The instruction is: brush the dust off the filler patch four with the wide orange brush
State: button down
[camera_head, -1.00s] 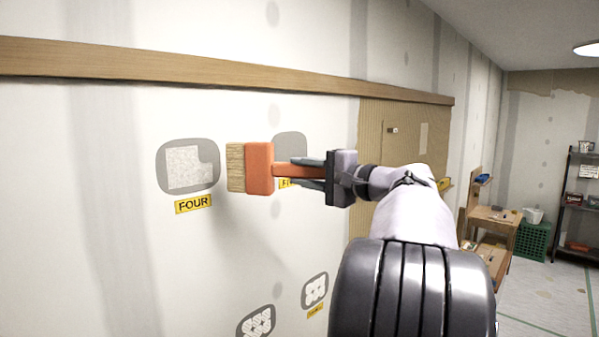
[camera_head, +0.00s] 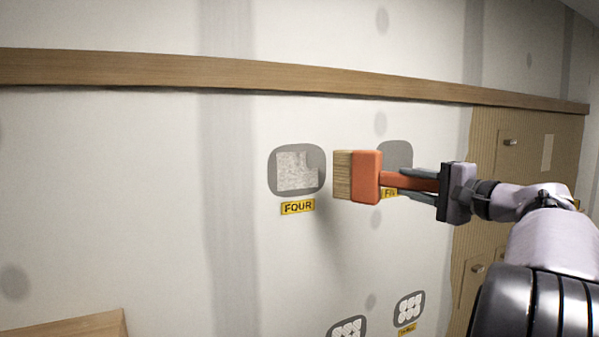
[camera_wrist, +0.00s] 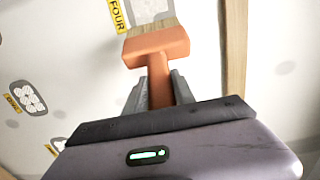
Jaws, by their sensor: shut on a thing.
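Filler patch four (camera_head: 297,170) is a grey rounded patch on the white wall with a pale, dusty square in it, dust gone or absent at its upper right corner. Its yellow FOUR label (camera_head: 298,207) sits just below. The wide orange brush (camera_head: 367,177) has tan bristles that point left, just right of the patch and seemingly apart from it. My gripper (camera_head: 412,183) is shut on the brush's handle. In the wrist view the brush (camera_wrist: 156,46) points up, its bristles overlapping the lower edge of patch four (camera_wrist: 150,8).
Another grey patch (camera_head: 397,155) is partly hidden behind the brush, its label mostly covered. Two patches with white round marks (camera_head: 409,309) sit lower on the wall. A wooden rail (camera_head: 250,74) runs above. A cardboard-like panel (camera_head: 530,150) stands at right.

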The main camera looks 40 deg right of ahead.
aim_at(382, 179)
jog(key=w+a+p, duration=0.2)
jog(key=a+p, duration=0.7)
jog(key=a, duration=0.7)
jog(key=w+d+b, duration=0.2)
jog(key=w+b, duration=0.1)
jog(key=w, duration=0.3)
jog(key=shift+w+d, duration=0.25)
jog(key=shift+w, duration=0.9)
dwell(1.5)
dwell(1.4)
jog(key=shift+s+d, duration=0.45)
jog(key=shift+d, duration=1.45)
jog(key=shift+s+d, duration=0.45)
jog(key=shift+d, duration=1.45)
jog(key=shift+s+d, duration=0.45)
jog(key=shift+d, duration=1.45)
